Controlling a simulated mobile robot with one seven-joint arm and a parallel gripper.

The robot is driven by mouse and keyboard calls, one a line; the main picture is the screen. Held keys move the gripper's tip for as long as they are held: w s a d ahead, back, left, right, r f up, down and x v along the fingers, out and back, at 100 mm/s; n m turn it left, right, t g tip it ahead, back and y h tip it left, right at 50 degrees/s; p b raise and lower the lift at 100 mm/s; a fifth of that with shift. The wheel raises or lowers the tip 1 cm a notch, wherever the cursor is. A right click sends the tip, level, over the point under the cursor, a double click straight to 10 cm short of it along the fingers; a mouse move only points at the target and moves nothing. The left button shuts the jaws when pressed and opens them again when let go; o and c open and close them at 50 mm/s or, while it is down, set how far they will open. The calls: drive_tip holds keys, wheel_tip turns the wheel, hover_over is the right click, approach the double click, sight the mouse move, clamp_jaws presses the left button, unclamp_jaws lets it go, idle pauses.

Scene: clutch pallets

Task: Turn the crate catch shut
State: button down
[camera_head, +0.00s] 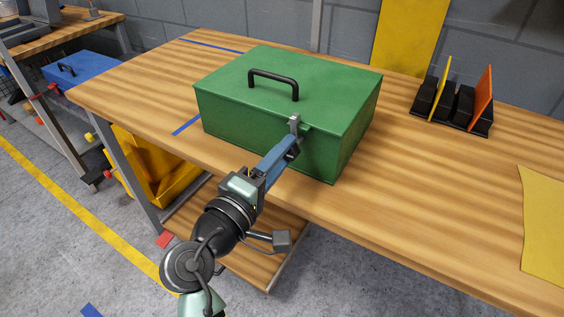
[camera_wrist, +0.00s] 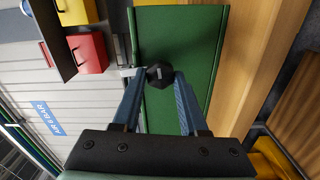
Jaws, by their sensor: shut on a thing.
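The green crate (camera_head: 240,95) stands on the wooden bench with its lid down and a black handle (camera_head: 273,82) on top. A small grey metal piece of the catch (camera_head: 295,121) shows at the lid's front edge, just beyond my fingertips. My gripper (camera_head: 292,144) is at the crate's front face, its blue fingers closed on the catch. In the wrist view my gripper (camera_wrist: 160,78) has a dark, faceted catch knob (camera_wrist: 159,73) between its fingertips, in front of the green crate wall (camera_wrist: 185,40). The fingers hide part of the catch in the head view.
A black rack (camera_head: 452,108) with yellow and orange plates stands at the back right of the bench. A yellow sheet (camera_head: 543,225) lies at the right. The bench top (camera_head: 400,170) right of the crate is clear. A yellow bin (camera_head: 155,170) sits below the bench.

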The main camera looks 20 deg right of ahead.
drive_tip(key=shift+m+b, duration=0.3)
drive_tip(key=shift+m, duration=0.2)
drive_tip(key=shift+c, duration=2.2)
unclamp_jaws()
drive_tip(key=v, duration=1.3)
